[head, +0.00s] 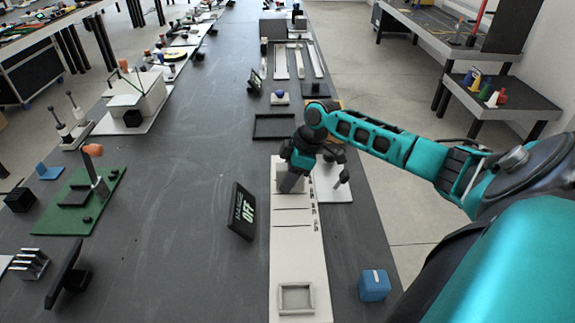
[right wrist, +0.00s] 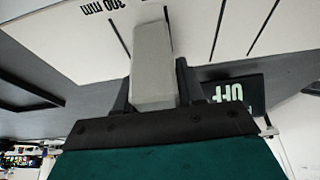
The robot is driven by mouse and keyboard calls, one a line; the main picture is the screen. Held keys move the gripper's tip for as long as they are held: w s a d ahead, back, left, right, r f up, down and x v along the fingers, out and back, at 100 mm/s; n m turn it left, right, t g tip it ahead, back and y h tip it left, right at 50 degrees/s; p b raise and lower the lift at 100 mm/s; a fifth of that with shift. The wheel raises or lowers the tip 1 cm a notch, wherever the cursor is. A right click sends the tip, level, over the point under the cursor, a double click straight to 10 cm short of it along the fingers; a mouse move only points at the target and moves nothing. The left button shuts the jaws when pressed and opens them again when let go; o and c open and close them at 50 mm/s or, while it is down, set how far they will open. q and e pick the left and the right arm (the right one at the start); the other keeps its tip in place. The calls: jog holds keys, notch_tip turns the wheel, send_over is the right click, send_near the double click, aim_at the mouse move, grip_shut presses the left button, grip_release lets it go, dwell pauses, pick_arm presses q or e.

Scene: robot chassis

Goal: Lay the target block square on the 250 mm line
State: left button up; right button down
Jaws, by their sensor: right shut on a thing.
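In the head view my right gripper (head: 291,184) points down over the upper part of a pale ruled board (head: 297,247). The board has dark cross lines and small labels along its right edge. In the right wrist view the gripper (right wrist: 152,92) is shut on a light grey block (right wrist: 152,60), with a dark finger on each side. The block lies over the board close to the line by the "300 mm" label (right wrist: 103,5). Whether it touches the board I cannot tell. The 250 mm label is not readable. My left gripper is not in view.
A dark display reading "OFF" (head: 243,211) stands left of the board. A square frame (head: 296,298) sits at the board's near end. A blue cube (head: 374,285) lies to the right. A black tray (head: 274,126) is beyond the board.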

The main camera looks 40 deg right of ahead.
jog(key=shift+f, duration=0.25)
dwell(0.4)
jog(key=c, duration=0.6)
grip_release()
jog(key=p+v, duration=0.1)
jog(key=v, duration=1.2)
jog(key=shift+w+a, duration=0.1)
